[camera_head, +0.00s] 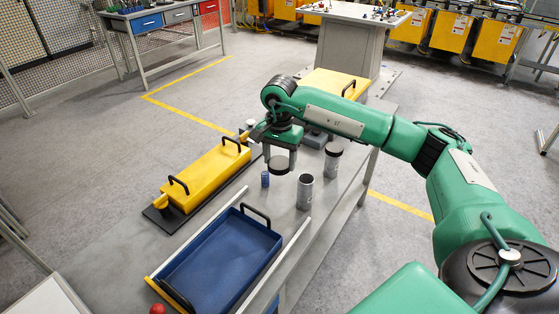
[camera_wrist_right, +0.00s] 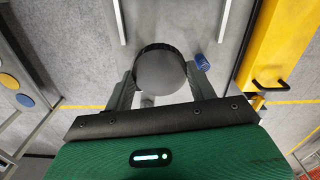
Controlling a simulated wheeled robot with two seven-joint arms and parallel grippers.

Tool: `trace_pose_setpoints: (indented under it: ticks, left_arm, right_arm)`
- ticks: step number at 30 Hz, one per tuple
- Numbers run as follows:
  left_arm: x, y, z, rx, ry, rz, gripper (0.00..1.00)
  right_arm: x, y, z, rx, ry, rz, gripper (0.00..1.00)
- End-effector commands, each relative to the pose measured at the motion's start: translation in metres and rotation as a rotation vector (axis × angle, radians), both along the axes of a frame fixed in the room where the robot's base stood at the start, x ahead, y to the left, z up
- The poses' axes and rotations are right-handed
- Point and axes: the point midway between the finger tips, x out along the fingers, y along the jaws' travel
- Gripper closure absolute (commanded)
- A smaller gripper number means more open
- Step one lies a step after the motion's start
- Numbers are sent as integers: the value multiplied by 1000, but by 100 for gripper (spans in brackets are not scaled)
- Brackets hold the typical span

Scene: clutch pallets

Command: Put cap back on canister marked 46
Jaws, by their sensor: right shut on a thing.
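My right gripper (camera_head: 281,158) is shut on a dark round cap (camera_head: 279,166) and holds it above the table. In the right wrist view the cap (camera_wrist_right: 161,72) sits between the two fingers (camera_wrist_right: 161,88). A grey metal canister (camera_head: 305,192) stands upright and uncapped on the table, to the right of and nearer than the cap; its rim is open. A second canister (camera_head: 332,163) with a dark lid stands behind it to the right. No number can be read on either canister. My left gripper is not in view.
A small blue cylinder (camera_head: 265,179) stands just left of the open canister. A yellow case (camera_head: 212,175) with black handles lies to the left. A blue tray (camera_head: 222,262) is in front. A grey block (camera_head: 317,139) and another yellow case (camera_head: 335,84) are behind.

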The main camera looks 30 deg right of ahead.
Motion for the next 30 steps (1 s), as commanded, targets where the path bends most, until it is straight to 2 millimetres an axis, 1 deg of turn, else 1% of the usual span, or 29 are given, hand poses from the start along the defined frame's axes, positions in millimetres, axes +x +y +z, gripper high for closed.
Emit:
trace_pose_setpoints:
  ticks: [5, 8, 11, 12, 14, 15, 18, 21, 25, 30]
  left_arm:
    - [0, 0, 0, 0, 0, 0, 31]
    - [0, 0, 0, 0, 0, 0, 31]
    - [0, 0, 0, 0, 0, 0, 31]
    - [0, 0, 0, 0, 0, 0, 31]
    - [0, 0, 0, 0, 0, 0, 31]
    - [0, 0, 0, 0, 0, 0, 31]
    - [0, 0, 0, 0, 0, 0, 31]
    - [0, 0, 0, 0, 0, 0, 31]
    - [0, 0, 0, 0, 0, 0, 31]
    - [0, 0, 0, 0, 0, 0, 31]
  right_arm:
    - [-2, 3, -3, -3, 1, 20, 65]
    - [-13, 18, -17, -13, 6, 109, 65]
    - [-34, 45, -40, -25, 15, 277, 65]
    - [-45, 58, -50, -30, 17, 360, 65]
    - [-64, 77, -65, -32, 20, 491, 65]
    - [-77, 90, -74, -30, 20, 578, 65]
    - [-109, 118, -92, -22, 16, 779, 65]
    - [-134, 138, -102, -9, 8, 925, 65]
    - [-150, 150, -107, 0, 1, 1017, 65]
    - [-152, 151, -108, 0, -2, 1030, 65]
